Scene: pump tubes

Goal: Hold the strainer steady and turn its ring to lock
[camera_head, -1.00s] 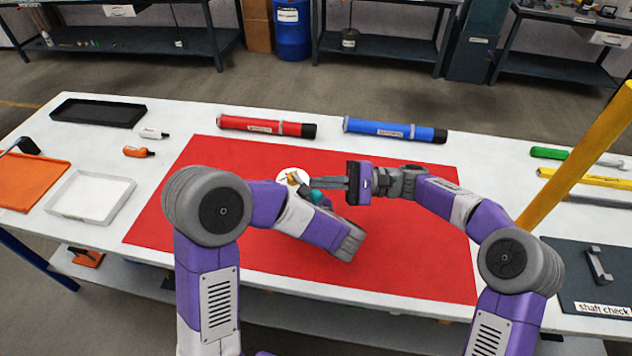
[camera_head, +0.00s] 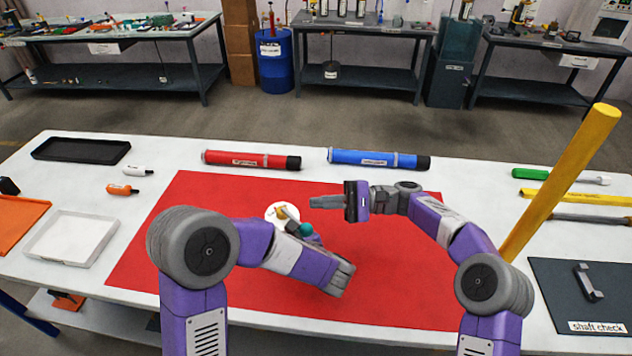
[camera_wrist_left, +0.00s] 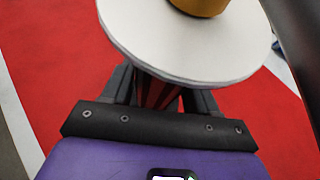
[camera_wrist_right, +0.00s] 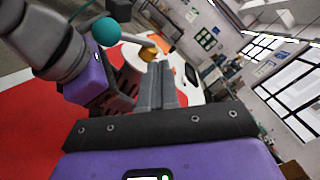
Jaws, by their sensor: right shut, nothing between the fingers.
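The strainer shows as a white disc (camera_head: 275,218) with a brass-coloured part (camera_head: 288,211) on top, near the upper middle of the red mat. In the left wrist view the disc (camera_wrist_left: 200,50) is large and close, with the brass part (camera_wrist_left: 200,5) cut off by the top edge. My left gripper's fingers (camera_wrist_left: 160,95) reach under the disc, one on each side; their tips and grip are hidden. A teal ball (camera_head: 305,229) sits beside the brass part, also in the right wrist view (camera_wrist_right: 105,31). My right gripper (camera_head: 312,201) is shut and empty, right of the brass part, apparently apart from it.
A red tube (camera_head: 245,160) and a blue tube (camera_head: 375,158) lie along the table's back edge. A white tray (camera_head: 72,238) is at left. A yellow post (camera_head: 565,180) rises at right, near my right arm. The right part of the red mat (camera_head: 400,280) is clear.

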